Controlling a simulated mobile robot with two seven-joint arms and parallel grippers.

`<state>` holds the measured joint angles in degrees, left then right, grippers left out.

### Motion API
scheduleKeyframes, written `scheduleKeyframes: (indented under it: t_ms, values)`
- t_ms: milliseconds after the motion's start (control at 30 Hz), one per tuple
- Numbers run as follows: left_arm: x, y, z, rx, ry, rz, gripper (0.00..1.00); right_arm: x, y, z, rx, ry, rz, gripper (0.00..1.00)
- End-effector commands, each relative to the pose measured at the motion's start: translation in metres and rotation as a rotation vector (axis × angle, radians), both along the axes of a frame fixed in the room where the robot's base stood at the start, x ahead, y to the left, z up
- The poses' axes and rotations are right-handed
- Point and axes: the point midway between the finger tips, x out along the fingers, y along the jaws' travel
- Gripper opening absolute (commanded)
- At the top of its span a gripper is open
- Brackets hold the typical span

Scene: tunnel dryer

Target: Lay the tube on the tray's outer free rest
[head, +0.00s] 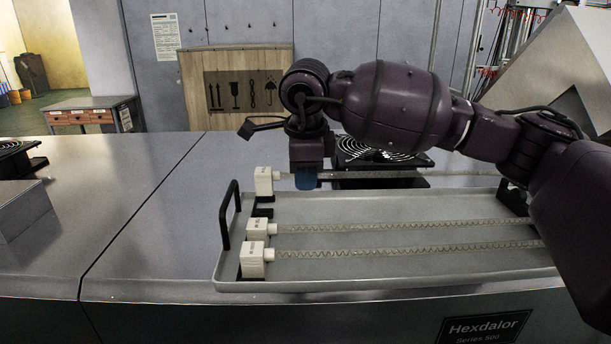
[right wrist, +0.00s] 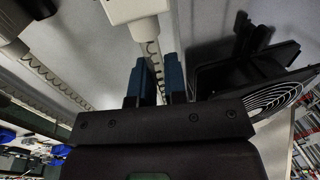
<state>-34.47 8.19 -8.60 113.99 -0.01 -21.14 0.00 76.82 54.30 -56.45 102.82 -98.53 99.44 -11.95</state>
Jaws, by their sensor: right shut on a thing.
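My right gripper (head: 306,180) is shut on a clear tube with a coiled filament (head: 455,173), close to the tube's white end block (head: 263,181). The tube is level, over or just behind the far long side of the grey tray (head: 390,208); its exact height is unclear. In the right wrist view the tube (right wrist: 151,52) runs between the blue fingers (right wrist: 158,78). Two similar tubes (head: 400,226) (head: 400,251) lie in the tray's nearer half, their white blocks at its left end. A black rest (head: 262,212) shows bare behind them. My left gripper is out of view.
A black fan unit (head: 380,150) stands behind the tray, close to my right gripper. The tray has a black handle (head: 229,215) at its left end. My right arm covers the tray's right end. The metal top left of the tray (head: 150,220) is clear.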

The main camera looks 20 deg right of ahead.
Motion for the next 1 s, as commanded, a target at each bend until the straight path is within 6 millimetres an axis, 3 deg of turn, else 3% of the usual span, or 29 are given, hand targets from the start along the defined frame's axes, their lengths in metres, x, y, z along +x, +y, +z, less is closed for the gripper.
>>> scheduleKeyframes:
  t_ms: [1000]
  values:
    - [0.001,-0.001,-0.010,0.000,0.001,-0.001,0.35,0.000,0.000,-0.014,0.000,-0.001,0.000,0.00]
